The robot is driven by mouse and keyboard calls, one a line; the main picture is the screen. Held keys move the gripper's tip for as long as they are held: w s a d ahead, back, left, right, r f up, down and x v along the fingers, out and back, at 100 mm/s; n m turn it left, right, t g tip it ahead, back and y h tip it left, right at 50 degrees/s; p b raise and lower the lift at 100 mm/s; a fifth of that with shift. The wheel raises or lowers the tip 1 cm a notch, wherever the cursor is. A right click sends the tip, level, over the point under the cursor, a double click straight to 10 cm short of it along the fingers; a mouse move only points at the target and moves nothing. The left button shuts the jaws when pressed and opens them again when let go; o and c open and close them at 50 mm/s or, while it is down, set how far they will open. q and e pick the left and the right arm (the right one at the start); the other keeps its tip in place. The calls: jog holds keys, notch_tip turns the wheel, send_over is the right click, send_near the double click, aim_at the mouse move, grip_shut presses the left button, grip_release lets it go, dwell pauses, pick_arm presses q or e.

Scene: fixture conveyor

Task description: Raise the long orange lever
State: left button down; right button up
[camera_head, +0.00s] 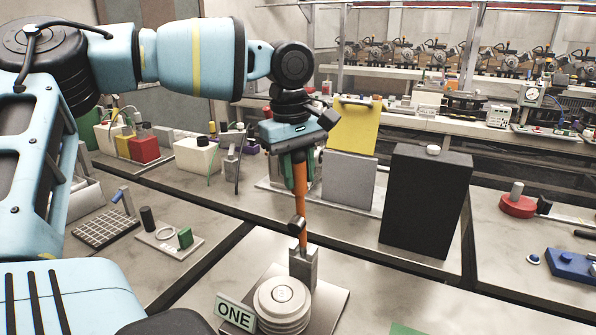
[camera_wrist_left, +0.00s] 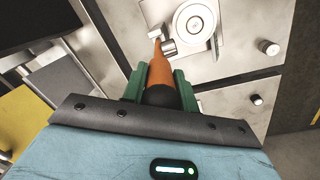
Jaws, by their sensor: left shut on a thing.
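The long orange lever (camera_head: 300,205) stands close to upright on its grey bracket (camera_head: 303,267), beside a round ribbed metal part and a sign reading ONE (camera_head: 235,313). My left gripper (camera_head: 300,170) is shut around the upper part of the lever, its green fingers on either side. In the left wrist view the green fingers (camera_wrist_left: 155,85) flank the lever (camera_wrist_left: 159,68), and its dark end shows between them. The lever runs away from the gripper toward the bracket and the round metal part (camera_wrist_left: 194,25). My right gripper is not in view.
A tall black box (camera_head: 428,205) stands to the right of the lever. A grey panel (camera_head: 348,180) and a yellow panel (camera_head: 355,125) stand behind it. A red round part (camera_head: 517,207) and a blue part (camera_head: 572,264) lie at the right. Bare metal tabletop lies between.

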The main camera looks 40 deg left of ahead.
pick_arm(q)
jog(key=shift+w+a+f+g+b, duration=0.1)
jog(key=shift+w+a+g+b, duration=0.15)
jog(key=shift+w, duration=0.2)
jog(key=shift+w+a+g+b, duration=0.15)
jog(key=shift+w+g, duration=0.1)
jog(key=shift+w, duration=0.6)
jog(key=shift+r, duration=0.2)
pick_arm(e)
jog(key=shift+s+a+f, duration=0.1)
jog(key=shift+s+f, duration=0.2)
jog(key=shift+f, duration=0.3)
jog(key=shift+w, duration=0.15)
pick_arm(q)
jog(key=c, duration=1.3)
grip_release()
jog(key=shift+o, duration=1)
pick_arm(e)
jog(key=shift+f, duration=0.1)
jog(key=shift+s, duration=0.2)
